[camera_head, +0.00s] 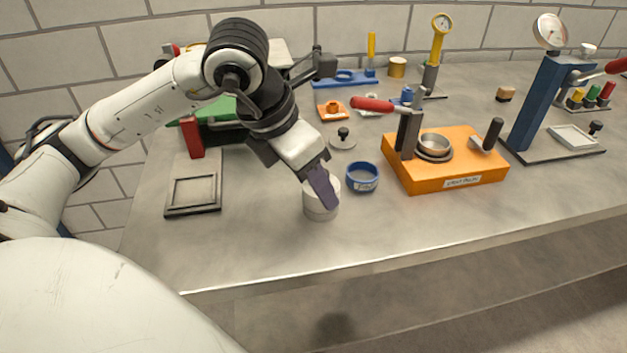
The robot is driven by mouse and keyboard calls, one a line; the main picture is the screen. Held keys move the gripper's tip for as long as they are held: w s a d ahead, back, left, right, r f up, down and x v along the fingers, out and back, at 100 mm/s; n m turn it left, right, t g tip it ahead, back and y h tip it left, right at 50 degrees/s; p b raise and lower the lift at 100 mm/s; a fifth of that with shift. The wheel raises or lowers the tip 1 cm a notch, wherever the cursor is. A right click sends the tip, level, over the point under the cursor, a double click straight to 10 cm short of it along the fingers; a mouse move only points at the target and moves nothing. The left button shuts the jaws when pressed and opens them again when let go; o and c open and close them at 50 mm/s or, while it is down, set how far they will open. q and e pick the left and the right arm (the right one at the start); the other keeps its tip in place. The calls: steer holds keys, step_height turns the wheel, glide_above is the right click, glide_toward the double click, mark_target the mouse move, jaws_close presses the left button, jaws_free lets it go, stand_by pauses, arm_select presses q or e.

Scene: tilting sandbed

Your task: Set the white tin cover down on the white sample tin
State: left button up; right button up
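The white sample tin (318,212) is a short round white cylinder standing on the metal bench, left of a blue ring-shaped tin. My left gripper (322,190) points down at it, and its purple finger covers much of the tin's upper part. Whether the fingers are open or closed on something there is hidden. A faint line runs around the white cylinder, but I cannot tell whether a white cover is a separate piece at its top. A pale round disc with a black knob (342,140) lies on the bench behind the tin. My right gripper is not in view.
The blue tin (362,178) stands close on the right of the white tin. An orange block (450,180) with metal rings and a red-handled lever is further right. A dark square frame (193,208) lies left. The bench front is clear.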

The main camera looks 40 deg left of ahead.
arm_select(q)
steer(key=shift+f, duration=0.1)
steer(key=o, duration=1.6)
steer(key=shift+o, duration=0.2)
steer(key=shift+r+p, duration=3)
steer(key=shift+r, duration=1.05)
